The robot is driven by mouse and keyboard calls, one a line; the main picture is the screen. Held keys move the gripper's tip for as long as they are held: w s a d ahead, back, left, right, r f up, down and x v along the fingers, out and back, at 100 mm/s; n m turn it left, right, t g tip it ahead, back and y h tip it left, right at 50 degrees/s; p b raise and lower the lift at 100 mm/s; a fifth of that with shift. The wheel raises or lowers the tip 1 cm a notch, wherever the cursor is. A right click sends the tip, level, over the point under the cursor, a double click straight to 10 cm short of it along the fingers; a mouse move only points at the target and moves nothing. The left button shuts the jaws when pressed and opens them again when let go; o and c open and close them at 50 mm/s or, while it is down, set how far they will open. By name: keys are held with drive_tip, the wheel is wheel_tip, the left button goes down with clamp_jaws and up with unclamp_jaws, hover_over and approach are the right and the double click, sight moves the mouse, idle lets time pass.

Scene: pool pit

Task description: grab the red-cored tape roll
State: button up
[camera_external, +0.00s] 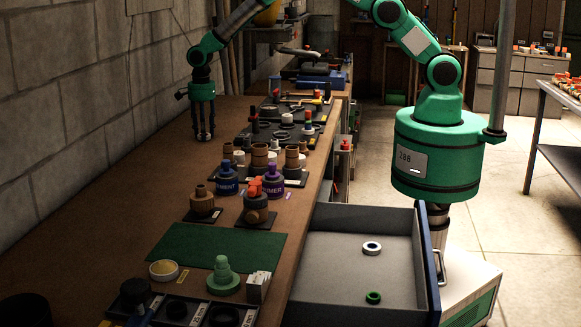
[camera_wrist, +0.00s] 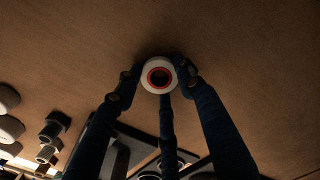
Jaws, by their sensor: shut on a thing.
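The red-cored tape roll (camera_wrist: 147,76) is in the wrist view. It is a white ring with a red inner core and a dark hole, and it faces the camera. My gripper (camera_wrist: 160,80) has its dark fingers closed around the roll, with fingertips touching its left and right sides. In the external view my gripper (camera_external: 204,136) points down at the far left of the workbench (camera_external: 133,215), near the wall, with its fingertips close to the wooden top. The roll cannot be made out there, and whether it touches the bench is unclear.
Right of my gripper are a black tray of fittings (camera_external: 287,122), brown couplings (camera_external: 260,155) and a blue can (camera_external: 227,181). An open grey drawer (camera_external: 335,300) holds a white ring (camera_external: 372,248) and a green ring (camera_external: 373,297). Bare wood lies in front of my gripper.

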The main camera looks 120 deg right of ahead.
wheel_tip(320, 180, up, 10)
drive_tip(key=p, duration=0.1)
idle(0.8)
